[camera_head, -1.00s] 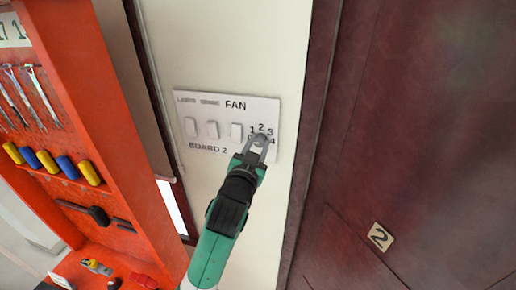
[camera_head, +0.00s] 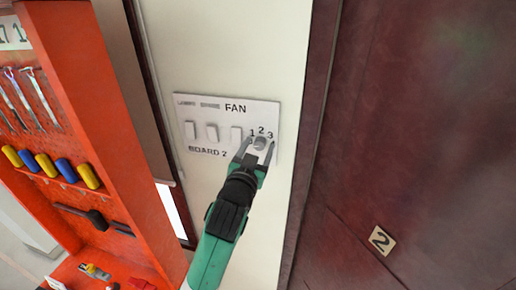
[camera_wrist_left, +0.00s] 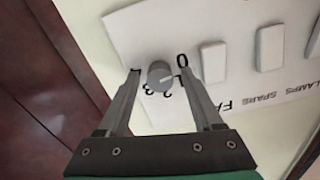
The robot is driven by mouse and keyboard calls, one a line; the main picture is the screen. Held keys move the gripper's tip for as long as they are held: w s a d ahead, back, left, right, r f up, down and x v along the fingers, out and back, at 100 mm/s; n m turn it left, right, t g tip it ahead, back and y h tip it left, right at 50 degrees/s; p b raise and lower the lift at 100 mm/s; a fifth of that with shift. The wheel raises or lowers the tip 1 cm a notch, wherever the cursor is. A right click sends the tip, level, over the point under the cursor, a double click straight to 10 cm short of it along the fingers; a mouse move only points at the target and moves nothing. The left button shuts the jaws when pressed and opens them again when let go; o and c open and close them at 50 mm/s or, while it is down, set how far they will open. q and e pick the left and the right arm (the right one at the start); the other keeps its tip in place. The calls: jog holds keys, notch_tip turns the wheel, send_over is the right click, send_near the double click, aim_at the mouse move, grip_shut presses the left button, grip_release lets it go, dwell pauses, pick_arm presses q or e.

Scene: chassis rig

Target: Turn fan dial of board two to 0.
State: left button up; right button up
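The white panel labelled "BOARD 2" (camera_head: 222,112) is on the cream wall. Its grey round fan dial (camera_head: 260,143) sits at the right below "FAN", with numbers around it. My left gripper (camera_head: 255,150) is open, with its fingers on either side of the dial. In the left wrist view the dial (camera_wrist_left: 160,75) lies between the spread fingertips (camera_wrist_left: 161,72), with gaps on both sides. A pale mark shows on the dial, but I cannot tell surely which number it points at. The "0" (camera_wrist_left: 181,58) shows beside the dial there. My right gripper is not in view.
Several white rocker switches (camera_head: 212,132) sit left of the dial. An orange tool rack (camera_head: 95,120) stands at the left.

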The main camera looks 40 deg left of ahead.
pick_arm(q)
jog(key=p+v, duration=0.8)
jog(key=v, duration=0.3)
jog(key=shift+s+d, duration=0.2)
jog(key=shift+s, duration=0.05)
